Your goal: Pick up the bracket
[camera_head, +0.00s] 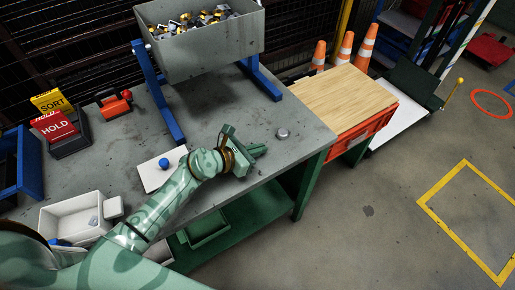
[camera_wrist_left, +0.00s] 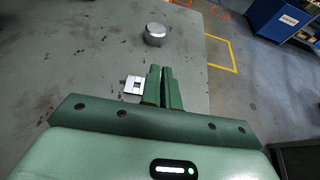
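A small pale metal piece with a square notch, which looks like the bracket (camera_wrist_left: 133,86), lies on the grey table in the left wrist view. It is just left of my left gripper's fingers, and its right side runs up to or under the nearer finger. I cannot tell whether they touch. My left gripper (camera_wrist_left: 162,72) has its fingers close together with a thin dark gap and nothing visible between them. In the head view the left gripper (camera_head: 262,150) is low over the table's right part, and I cannot make out the bracket there. My right gripper is not in view.
A round grey metal part (camera_head: 283,132) stands on the table ahead of the fingers. A grey bin of parts (camera_head: 210,50) stands on blue legs at the back. A white plate (camera_head: 152,179) with a blue knob and a white box (camera_head: 52,222) are to the left.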

